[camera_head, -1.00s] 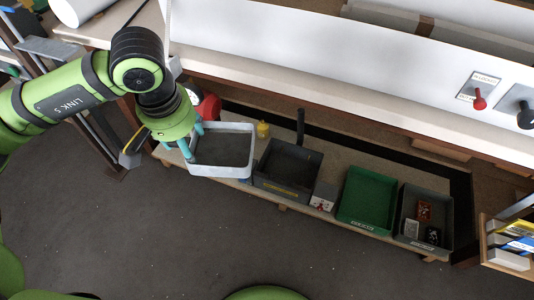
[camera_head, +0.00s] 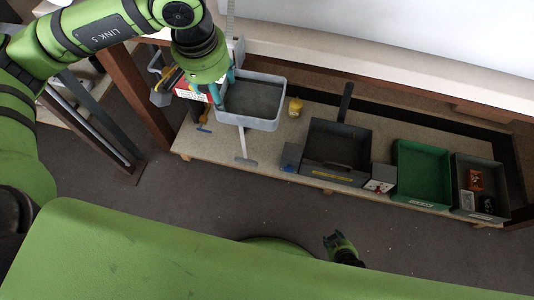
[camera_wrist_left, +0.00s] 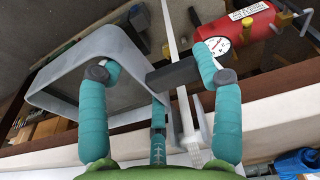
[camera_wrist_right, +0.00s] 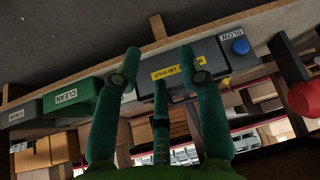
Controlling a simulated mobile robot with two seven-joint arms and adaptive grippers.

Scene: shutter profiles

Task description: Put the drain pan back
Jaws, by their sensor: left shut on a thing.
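The grey drain pan (camera_head: 281,104) is a shallow open tray with rounded corners, dark inside, held above the left part of the low shelf in the head view. My left gripper (camera_head: 224,92) is shut on its left side. In the left wrist view, the pan (camera_wrist_left: 75,62) spreads to the left, and the teal fingers of my left gripper (camera_wrist_left: 158,72) close around a dark block at its edge. My right gripper (camera_head: 336,240) is empty over the floor in front of the shelf. Its fingers (camera_wrist_right: 160,60) stand apart in the right wrist view.
On the low shelf (camera_head: 216,141) stand a dark bin (camera_head: 328,168) with a yellow label, a green bin (camera_head: 423,167) and a grey bin (camera_head: 463,206). A yellow object (camera_head: 295,107) stands behind. A red cylinder (camera_wrist_left: 240,30) with a gauge is near the pan. A brown post (camera_head: 140,95) is at left.

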